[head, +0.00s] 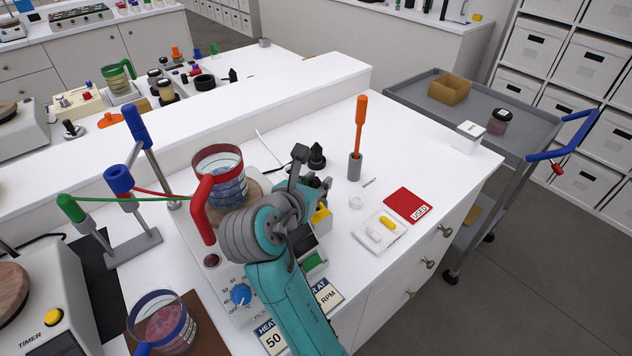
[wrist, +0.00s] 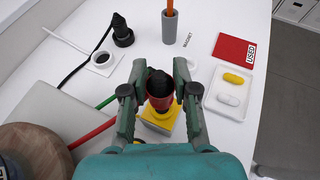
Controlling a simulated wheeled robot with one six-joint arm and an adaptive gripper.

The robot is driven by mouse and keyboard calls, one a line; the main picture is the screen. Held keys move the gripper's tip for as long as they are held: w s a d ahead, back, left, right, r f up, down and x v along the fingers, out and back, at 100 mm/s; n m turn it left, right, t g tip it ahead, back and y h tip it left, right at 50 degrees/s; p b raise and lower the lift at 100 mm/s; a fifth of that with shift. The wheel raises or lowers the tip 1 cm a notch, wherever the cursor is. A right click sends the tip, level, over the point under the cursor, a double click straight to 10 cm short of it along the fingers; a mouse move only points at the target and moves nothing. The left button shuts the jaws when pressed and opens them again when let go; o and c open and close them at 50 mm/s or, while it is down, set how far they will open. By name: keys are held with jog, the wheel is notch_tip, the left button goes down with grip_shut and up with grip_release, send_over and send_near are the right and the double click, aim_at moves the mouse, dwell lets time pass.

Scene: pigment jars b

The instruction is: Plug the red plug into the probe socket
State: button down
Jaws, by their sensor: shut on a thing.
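My gripper (head: 316,188) is low over the bench beside the hotplate. In the wrist view my gripper (wrist: 160,80) is shut on the red plug (wrist: 153,103), which has a dark, rounded top and stands between the two fingers. A yellow block (wrist: 160,122) shows directly below the plug; it also shows beside my gripper in the head view (head: 320,216). I cannot tell whether the plug touches or enters it. A white square piece with a dark round opening (wrist: 102,60) lies ahead to the left. Neither is clearly marked as the probe socket. My gripper hides the plug in the head view.
A black plug (wrist: 122,32) with a dark cord stands ahead. The hotplate (head: 225,285) carries a red-handled beaker (head: 222,178) on the left. A grey holder (head: 355,168) with an orange-handled tool, a white tray (head: 378,238) and a red card (head: 408,203) lie right.

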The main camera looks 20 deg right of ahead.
jog(key=shift+f, duration=1.3)
dwell(0.4)
jog(key=c, duration=0.8)
grip_release()
jog(key=v, duration=1.2)
